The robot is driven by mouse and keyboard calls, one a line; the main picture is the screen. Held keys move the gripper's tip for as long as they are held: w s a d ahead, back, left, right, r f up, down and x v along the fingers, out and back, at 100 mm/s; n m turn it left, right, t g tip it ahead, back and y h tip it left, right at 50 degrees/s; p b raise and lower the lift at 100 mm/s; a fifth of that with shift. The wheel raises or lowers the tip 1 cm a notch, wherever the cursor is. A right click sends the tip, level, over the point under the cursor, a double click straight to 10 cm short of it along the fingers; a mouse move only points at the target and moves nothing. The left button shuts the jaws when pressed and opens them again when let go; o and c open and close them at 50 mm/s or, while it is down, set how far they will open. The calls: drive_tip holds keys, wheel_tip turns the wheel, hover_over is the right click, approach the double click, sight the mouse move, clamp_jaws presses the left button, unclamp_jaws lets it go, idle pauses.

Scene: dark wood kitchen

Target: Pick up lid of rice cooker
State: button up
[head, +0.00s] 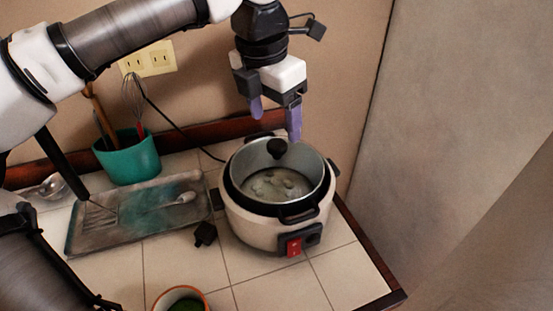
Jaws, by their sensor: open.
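The rice cooker (254,221) is pale with a black rim and a red switch at its front. It stands on the tiled counter near the right corner. The lid's black round knob (277,148) shows at the back of the opening. The lid seems to be clear, as the inside of the metal pot shows below the knob. The lid's edge is hard to make out. My gripper (275,118) points down above the back of the cooker. Its two purple fingers are apart and empty, above the knob and not seen touching it.
A grey tray (98,240) with utensils lies left of the cooker. A green holder (130,157) with a whisk stands behind it, near a wall outlet (148,59). An orange-rimmed bowl (180,293) is at the front. The counter ends at right.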

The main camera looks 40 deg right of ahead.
sight(276, 144)
drive_tip(key=shift+s+d+f+p, duration=0.15)
drive_tip(key=shift+f+p, duration=0.25)
drive_tip(key=shift+f, duration=1.15)
drive_tip(key=shift+w+d+f+p, duration=0.1)
drive_tip(key=shift+f+p, duration=0.3)
drive_tip(key=shift+f, duration=1.15)
drive_tip(key=shift+c, duration=0.4)
drive_tip(key=shift+s, duration=0.1)
clamp_jaws()
drive_tip(key=shift+r, duration=0.1)
wheel_tip(276, 144, up, 20)
drive_tip(key=b, duration=0.1)
